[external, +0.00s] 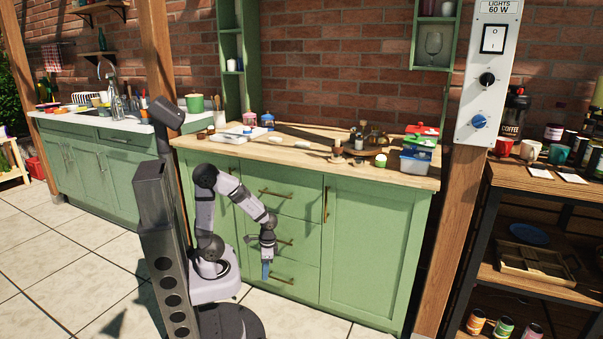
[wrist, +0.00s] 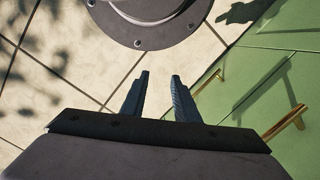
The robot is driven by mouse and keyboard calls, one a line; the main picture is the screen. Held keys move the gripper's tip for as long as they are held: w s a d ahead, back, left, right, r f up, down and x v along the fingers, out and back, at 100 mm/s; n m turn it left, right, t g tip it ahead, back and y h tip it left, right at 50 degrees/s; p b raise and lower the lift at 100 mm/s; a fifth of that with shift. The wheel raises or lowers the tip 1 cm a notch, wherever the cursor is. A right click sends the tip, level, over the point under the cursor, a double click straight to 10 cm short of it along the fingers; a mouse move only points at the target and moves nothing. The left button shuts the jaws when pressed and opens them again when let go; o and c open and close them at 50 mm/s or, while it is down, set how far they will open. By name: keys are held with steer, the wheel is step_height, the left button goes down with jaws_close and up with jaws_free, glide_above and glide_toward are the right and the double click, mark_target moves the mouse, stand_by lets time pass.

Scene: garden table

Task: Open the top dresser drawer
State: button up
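The green dresser (external: 370,230) has several drawers in its middle part. The top drawer (external: 290,198) is shut, with a brass bar handle (external: 277,193) across it. The middle drawer handle (external: 285,240) and the bottom drawer handle (external: 282,279) show below, partly near my arm. My gripper (external: 266,270) points down in front of the lower drawers, below the top handle. In the wrist view its two blue fingers (wrist: 158,98) stand apart with only floor between them. Two brass handles show to their right, one farther (wrist: 208,82) and one nearer (wrist: 285,122); I cannot tell which drawers they belong to.
The wooden worktop (external: 310,150) above carries a tray, bottles and stacked boxes (external: 418,150). A wooden post (external: 455,230) with a switch panel (external: 487,75) stands to the right. Pale floor tiles (external: 100,262) are clear to the left.

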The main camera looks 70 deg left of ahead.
steer(key=s+a+r+m+g+y+p, duration=0.1)
steer(key=s+a+r+m+y+p, duration=0.2)
steer(key=r+m+p, duration=0.55)
steer(key=a+r+m+g+y+p, duration=0.25)
steer(key=r+m+y+p, duration=0.35)
steer(key=r+m+p, duration=0.3)
steer(key=w+r+m+t+y+p, duration=0.2)
steer(key=w+r+m+t+p, duration=0.2)
steer(key=m+p, duration=0.4)
steer(key=w+r+m+t+y+p, duration=0.3)
steer(key=w+r+m+t+p, duration=0.2)
steer(key=m, duration=0.8)
step_height(320, 180, up, 4)
steer(key=t+p, duration=0.1)
steer(key=p, duration=0.3)
steer(key=shift+f+t, duration=0.25)
steer(key=shift+t, duration=0.1)
steer(key=shift+a+m, duration=0.15)
steer(key=shift+m, duration=0.1)
steer(key=x, duration=0.7)
steer(key=shift+f, duration=0.1)
jaws_close()
